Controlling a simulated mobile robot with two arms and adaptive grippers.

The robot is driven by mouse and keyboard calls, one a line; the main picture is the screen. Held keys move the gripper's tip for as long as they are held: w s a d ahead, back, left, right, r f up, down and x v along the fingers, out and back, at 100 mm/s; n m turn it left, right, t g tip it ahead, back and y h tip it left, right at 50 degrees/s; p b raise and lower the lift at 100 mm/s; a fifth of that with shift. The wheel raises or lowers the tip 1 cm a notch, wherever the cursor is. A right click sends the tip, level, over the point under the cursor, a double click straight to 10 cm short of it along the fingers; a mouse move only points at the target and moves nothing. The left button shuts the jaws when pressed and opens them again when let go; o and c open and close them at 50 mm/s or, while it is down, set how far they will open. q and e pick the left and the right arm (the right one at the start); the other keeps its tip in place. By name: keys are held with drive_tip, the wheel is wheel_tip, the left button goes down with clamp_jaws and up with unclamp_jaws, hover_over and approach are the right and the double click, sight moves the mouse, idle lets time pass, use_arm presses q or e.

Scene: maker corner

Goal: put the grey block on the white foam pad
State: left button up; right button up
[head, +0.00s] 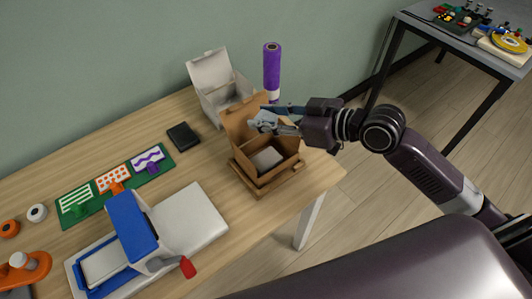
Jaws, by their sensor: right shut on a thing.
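A pale grey block (267,158) lies inside an open brown box (256,187) near the table's right end. The box's lid (238,114) stands raised at its back. My right gripper (264,120) is above the box, shut at the lid's upper edge, seemingly on the lid; the fingers partly hide the contact. A pale flat slab (203,217), perhaps the white foam pad, lies at the front of the table beside a blue press (127,217). My left gripper is not in view.
An open white box (211,76) and a purple roll (272,72) stand behind the brown box. A dark wallet-like item (184,136) and a green mat (70,216) with patterned cards lie to the left. The press has a red-tipped handle (187,267).

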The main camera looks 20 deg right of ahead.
wheel_tip(320, 180, down, 9)
drive_tip(key=shift+f+b, duration=0.1)
drive_tip(key=shift+b, duration=0.2)
drive_tip(key=shift+f+b, duration=0.3)
drive_tip(key=shift+f, duration=1.95)
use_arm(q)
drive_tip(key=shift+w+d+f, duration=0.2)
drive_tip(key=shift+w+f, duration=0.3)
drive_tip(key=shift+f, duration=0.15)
use_arm(e)
drive_tip(key=shift+f, duration=0.1)
drive_tip(key=o, duration=0.9)
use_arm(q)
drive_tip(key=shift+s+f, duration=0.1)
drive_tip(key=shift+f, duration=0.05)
use_arm(e)
drive_tip(key=shift+o, duration=0.4)
